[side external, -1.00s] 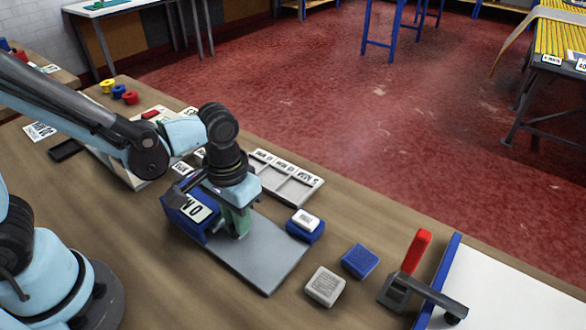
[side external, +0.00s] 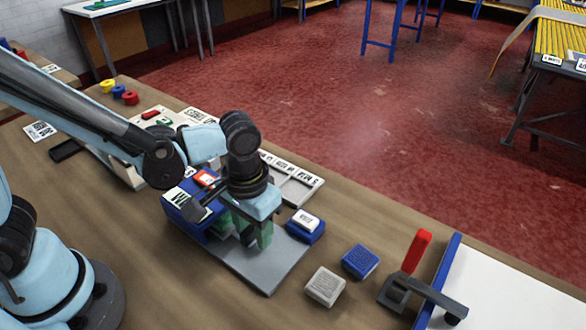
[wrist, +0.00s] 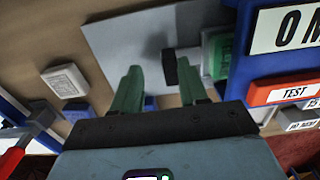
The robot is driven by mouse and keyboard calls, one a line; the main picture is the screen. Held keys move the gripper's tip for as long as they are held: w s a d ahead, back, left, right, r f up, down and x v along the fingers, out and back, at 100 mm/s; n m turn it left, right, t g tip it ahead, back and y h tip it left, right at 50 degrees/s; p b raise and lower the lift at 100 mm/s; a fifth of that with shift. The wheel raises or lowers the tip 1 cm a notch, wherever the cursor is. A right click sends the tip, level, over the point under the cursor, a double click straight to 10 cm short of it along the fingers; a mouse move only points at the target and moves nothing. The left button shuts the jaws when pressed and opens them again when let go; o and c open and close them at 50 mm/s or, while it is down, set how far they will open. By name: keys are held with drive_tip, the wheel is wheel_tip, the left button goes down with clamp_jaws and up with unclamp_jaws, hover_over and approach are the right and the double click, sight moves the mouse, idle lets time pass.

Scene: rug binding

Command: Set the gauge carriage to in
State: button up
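The gauge is a blue box (side external: 178,212) with a grey plate (side external: 270,268) in front of it. In the wrist view the box (wrist: 240,90) carries a card reading "0 M", cut off at the edge, and a red TEST button (wrist: 285,91). A carriage-like part with a black pad (wrist: 168,68), a grey bar and a green block (wrist: 222,55) lies over the plate by the box. My gripper (wrist: 158,72) has two green fingers set apart, with nothing clearly held; the black pad shows between them. In the side view my gripper (side external: 245,232) hides most of that part.
A white-topped blue block (side external: 305,222), a blue block (side external: 360,261) and a grey block (side external: 325,287) lie right of the plate. A red-handled clamp (side external: 415,255) stands farther right. A labelled tray (side external: 295,185) is behind the gauge.

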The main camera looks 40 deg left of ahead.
wheel_tip(320, 180, up, 12)
drive_tip(key=w+a+r, duration=0.2)
drive_tip(key=w+a, duration=0.1)
drive_tip(key=a, duration=0.4)
drive_tip(key=w+a+r, duration=0.1)
drive_tip(key=w+a, duration=0.1)
drive_tip(key=a, duration=0.5)
drive_tip(key=s+d+f, duration=0.2)
drive_tip(key=s+d, duration=0.1)
drive_tip(key=d, duration=0.4)
drive_tip(key=s+d+f, duration=0.2)
drive_tip(key=d, duration=0.6)
drive_tip(key=f, duration=0.7)
drive_tip(key=a+f, duration=0.1)
drive_tip(key=f, duration=0.2)
drive_tip(key=shift+f, duration=0.4)
drive_tip(key=a, duration=0.4)
drive_tip(key=shift+f, duration=0.15)
drive_tip(key=d, duration=0.4)
drive_tip(key=shift+d, duration=0.3)
wheel_tip(320, 180, up, 12)
drive_tip(key=w+a+r, duration=0.1)
drive_tip(key=w+a, duration=0.1)
drive_tip(key=a, duration=0.5)
drive_tip(key=w+a+r, duration=0.2)
drive_tip(key=w+a, duration=0.1)
drive_tip(key=a, duration=0.4)
drive_tip(key=shift+a+r, duration=0.15)
drive_tip(key=shift+a, duration=0.2)
